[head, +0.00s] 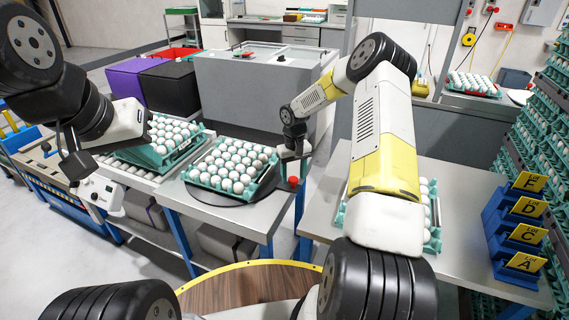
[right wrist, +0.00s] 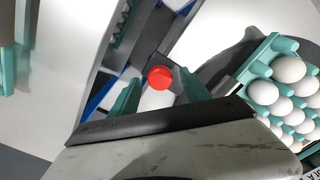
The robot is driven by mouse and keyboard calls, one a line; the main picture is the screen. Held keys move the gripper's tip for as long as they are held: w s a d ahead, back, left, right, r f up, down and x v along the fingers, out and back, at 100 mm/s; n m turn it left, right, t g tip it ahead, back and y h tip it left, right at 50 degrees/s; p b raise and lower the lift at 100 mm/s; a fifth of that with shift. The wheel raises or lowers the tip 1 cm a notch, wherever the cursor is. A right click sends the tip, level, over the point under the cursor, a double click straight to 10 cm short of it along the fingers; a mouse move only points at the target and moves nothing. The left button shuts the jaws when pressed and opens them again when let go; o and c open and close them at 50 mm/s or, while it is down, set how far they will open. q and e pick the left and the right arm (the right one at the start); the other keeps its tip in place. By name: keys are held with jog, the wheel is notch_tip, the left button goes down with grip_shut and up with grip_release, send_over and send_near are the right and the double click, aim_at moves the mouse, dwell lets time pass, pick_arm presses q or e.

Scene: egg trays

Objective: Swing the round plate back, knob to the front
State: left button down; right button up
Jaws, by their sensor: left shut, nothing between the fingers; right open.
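The round plate (head: 203,194) is a dark disc on the metal table, largely covered by a teal tray of white eggs (head: 232,168). Its dark edge also shows in the right wrist view (right wrist: 228,72). The red knob (head: 293,181) stands at the plate's right side in the head view. My right gripper (head: 291,160) is over the knob, pointing down. In the right wrist view its teal fingers (right wrist: 158,92) are apart, with the red knob (right wrist: 160,77) showing between them; contact cannot be told. My left gripper (head: 146,123) is shut and empty by the left egg tray; its fingertips are hard to make out.
Another egg tray (head: 160,142) sits on the roller conveyor at left. A second metal table (head: 325,205) at right carries a tray partly hidden by my right arm. Blue holders with yellow letter cards (head: 525,232) stand at its right end. A grey cabinet (head: 262,95) is behind.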

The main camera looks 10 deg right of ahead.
jog(key=shift+f, duration=0.3)
grip_shut()
dwell(1.3)
